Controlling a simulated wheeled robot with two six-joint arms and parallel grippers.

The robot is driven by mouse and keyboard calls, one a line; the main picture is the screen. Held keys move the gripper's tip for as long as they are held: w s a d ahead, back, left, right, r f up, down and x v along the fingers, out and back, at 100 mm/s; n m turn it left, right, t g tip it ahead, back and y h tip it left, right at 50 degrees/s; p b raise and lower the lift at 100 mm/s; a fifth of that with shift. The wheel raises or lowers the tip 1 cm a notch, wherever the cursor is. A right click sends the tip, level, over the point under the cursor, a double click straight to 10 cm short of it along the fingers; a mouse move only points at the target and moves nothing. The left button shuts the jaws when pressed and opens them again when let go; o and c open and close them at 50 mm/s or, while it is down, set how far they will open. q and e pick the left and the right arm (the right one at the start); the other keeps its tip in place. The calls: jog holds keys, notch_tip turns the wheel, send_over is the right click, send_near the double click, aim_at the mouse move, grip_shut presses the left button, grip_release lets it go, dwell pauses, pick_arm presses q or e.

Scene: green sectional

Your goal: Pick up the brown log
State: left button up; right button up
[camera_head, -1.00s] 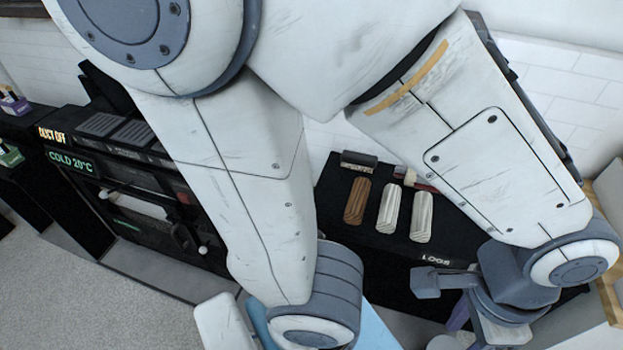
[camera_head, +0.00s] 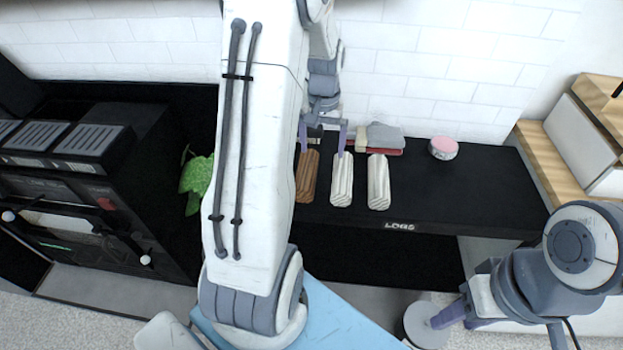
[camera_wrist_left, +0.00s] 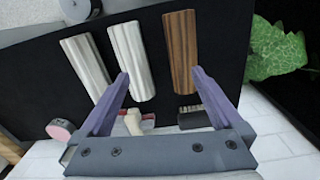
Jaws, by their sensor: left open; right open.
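The brown log (camera_head: 307,178) lies on the black table at the left end of a row of logs. It also shows in the left wrist view (camera_wrist_left: 180,45). Two pale logs lie to its right in the head view, a middle one (camera_head: 342,182) and a right one (camera_head: 378,182). My left gripper (camera_head: 322,138) is open and empty at the far ends of the brown and middle logs. In the left wrist view its fingers (camera_wrist_left: 162,74) overlap the brown log's right side and the middle pale log. My right gripper (camera_head: 446,316) is open at the lower right, away from the logs.
A green leafy plant (camera_head: 196,180) is at the left. The table's right side is clear.

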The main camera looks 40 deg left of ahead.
pick_arm(q)
jog(key=n, duration=0.1)
send_over(307, 168)
notch_tip(307, 168, down, 2)
jog(key=shift+f, duration=0.25)
notch_tip(307, 168, down, 5)
jog(key=shift+r+b, duration=0.2)
jog(key=shift+b, duration=0.2)
jog(key=shift+f, duration=2.8)
jog(key=shift+c, duration=0.3)
grip_shut()
